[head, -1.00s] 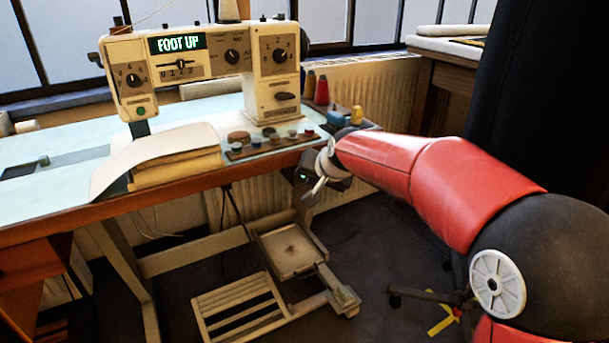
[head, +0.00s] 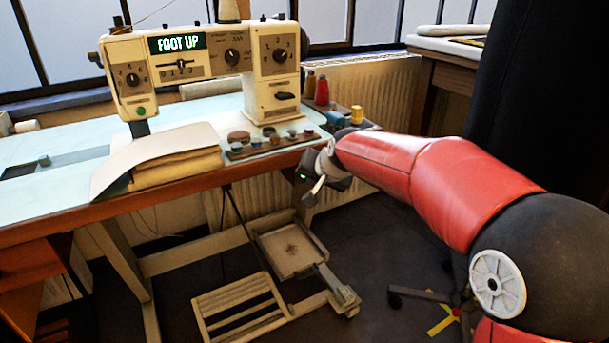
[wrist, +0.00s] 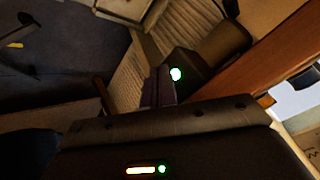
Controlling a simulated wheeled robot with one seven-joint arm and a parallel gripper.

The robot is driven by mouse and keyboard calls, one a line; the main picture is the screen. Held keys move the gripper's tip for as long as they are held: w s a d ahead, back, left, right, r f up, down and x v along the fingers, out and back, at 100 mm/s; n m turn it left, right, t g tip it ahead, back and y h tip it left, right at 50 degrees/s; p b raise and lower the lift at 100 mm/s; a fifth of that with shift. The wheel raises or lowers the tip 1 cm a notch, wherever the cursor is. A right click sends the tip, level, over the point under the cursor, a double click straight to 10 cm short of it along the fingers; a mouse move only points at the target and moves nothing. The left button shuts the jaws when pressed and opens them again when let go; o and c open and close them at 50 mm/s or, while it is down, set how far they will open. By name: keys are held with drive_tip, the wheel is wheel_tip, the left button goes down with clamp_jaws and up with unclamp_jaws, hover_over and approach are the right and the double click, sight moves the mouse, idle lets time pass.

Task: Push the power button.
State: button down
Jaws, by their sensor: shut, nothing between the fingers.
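In the head view, the box (head: 338,182) sits under the table's right end, by the end of my red arm. My fingers are hard to make out there. The sewing machine (head: 205,62) stands on the table, its display (head: 178,43) reading FOOT UP.
The table edge (wrist: 230,82) runs close to my gripper. Thread spools (head: 322,90) and a tray of small items (head: 240,153) stand above on the tabletop. A pedal (head: 245,305) and frame are below.

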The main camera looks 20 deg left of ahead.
drive_tip(key=shift+w+a, duration=0.1)
drive_tip(key=shift+a, duration=0.05)
drive_tip(key=shift+w+a+p, duration=0.2)
drive_tip(key=shift+p, duration=0.1)
drive_tip(key=shift+w+a+p, duration=0.3)
drive_tip(key=shift+a, duration=0.05)
idle(0.9)
drive_tip(key=shift+s+d+b, duration=0.6)
drive_tip(key=shift+d+b, duration=0.05)
drive_tip(key=shift+d, duration=0.05)
drive_tip(key=s+d+b, duration=0.4)
drive_tip(key=shift+d, duration=0.3)
